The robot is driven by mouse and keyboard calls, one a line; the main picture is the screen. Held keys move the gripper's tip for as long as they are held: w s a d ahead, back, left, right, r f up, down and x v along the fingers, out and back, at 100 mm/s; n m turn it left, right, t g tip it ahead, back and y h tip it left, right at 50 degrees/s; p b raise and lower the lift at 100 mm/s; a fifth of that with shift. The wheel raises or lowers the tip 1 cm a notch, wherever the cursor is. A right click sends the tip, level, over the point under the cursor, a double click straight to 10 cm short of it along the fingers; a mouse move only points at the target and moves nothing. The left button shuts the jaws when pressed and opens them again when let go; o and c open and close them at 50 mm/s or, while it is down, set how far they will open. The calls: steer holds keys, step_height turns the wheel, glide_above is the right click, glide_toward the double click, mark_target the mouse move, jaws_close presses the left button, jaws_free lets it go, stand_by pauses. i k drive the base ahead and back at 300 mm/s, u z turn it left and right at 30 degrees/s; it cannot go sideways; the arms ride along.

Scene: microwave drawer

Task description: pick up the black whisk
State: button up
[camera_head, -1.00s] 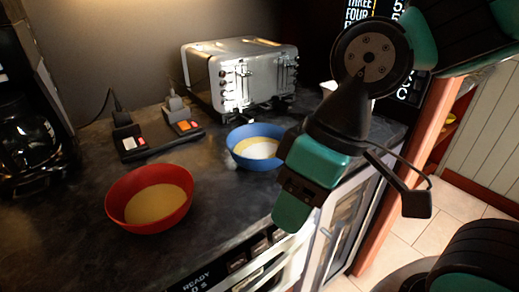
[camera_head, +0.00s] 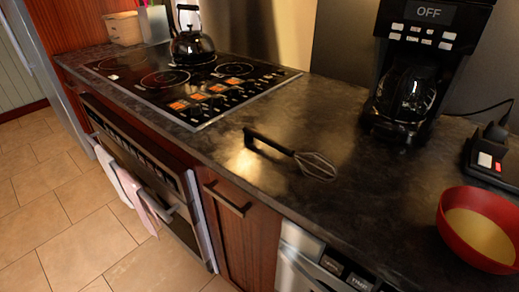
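The black whisk (camera_head: 290,154) lies flat on the dark countertop, in the middle of the head view. Its black handle, with a loop at the end, points left toward the stove. Its wire head (camera_head: 316,165) points right. Nothing covers it. My gripper is not in the head view now, so whether it is open or shut does not show.
A stove (camera_head: 190,85) with a black kettle (camera_head: 192,47) is on the left. A coffee maker (camera_head: 405,90) stands behind and right of the whisk. A red bowl (camera_head: 457,232) is at the right. The counter around the whisk is clear.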

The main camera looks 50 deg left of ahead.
mark_target(251, 134)
steer(key=u, duration=2.05)
steer(key=k, duration=0.65)
steer(key=u, duration=1)
steer(key=i, duration=1.2)
steer(key=z, duration=0.75)
steer(key=i, duration=0.4)
steer(key=z, duration=0.4)
